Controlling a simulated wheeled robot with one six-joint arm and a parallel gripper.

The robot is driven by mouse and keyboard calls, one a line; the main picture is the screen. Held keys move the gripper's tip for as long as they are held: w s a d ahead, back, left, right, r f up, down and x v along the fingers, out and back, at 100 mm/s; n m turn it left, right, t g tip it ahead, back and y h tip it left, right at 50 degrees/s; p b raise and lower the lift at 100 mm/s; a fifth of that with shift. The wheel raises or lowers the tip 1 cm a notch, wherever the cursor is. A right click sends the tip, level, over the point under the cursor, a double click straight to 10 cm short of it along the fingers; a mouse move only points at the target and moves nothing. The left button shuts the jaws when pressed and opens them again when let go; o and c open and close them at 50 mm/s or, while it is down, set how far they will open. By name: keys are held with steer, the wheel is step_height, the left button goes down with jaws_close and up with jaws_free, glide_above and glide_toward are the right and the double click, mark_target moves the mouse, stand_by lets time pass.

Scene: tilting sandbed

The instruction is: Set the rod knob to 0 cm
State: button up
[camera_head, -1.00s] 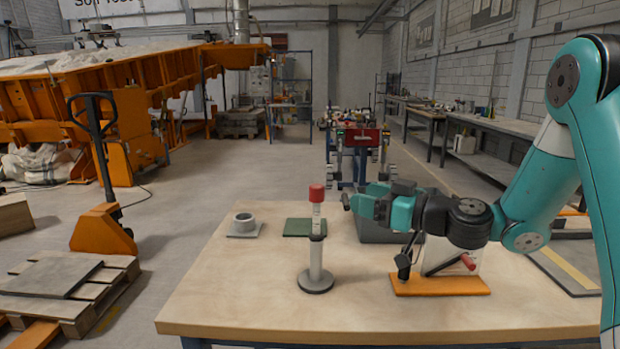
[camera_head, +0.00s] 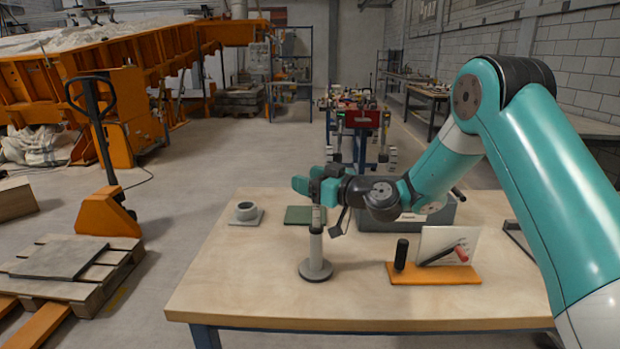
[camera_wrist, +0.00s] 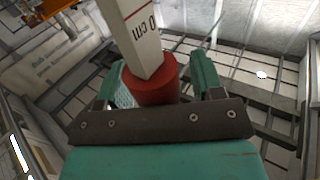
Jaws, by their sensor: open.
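The rod stand is upright on the wooden table, with a round grey base (camera_head: 316,269), a grey sleeve (camera_head: 315,244) and a thin white rod (camera_head: 317,214) rising from it. My gripper (camera_head: 315,185) is at the top of the rod and hides the red knob in the head view. In the wrist view the red knob (camera_wrist: 153,86) lies between the two teal fingers of my open gripper (camera_wrist: 162,80). A gap shows on the knob's right; contact on the left is unclear. The white rod (camera_wrist: 133,35) bears a "0 cm" mark near the knob.
An orange stand (camera_head: 434,273) with a black post, white plate and red-tipped lever is at right on the table (camera_head: 250,292). A grey box (camera_head: 440,215) stands behind it. The front left is clear.

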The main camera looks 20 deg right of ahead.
mark_target(319, 208)
steer(key=shift+c, duration=0.4)
jaws_close()
step_height(319, 208, down, 6)
steer(key=b, duration=0.8)
steer(key=shift+f+b, duration=0.15)
steer(key=shift+b, duration=0.25)
steer(key=shift+s+f, duration=0.1)
steer(key=shift+s, duration=0.05)
steer(key=shift+c, duration=0.6)
jaws_free()
steer(key=shift+o, duration=1)
steer(key=shift+r, duration=0.2)
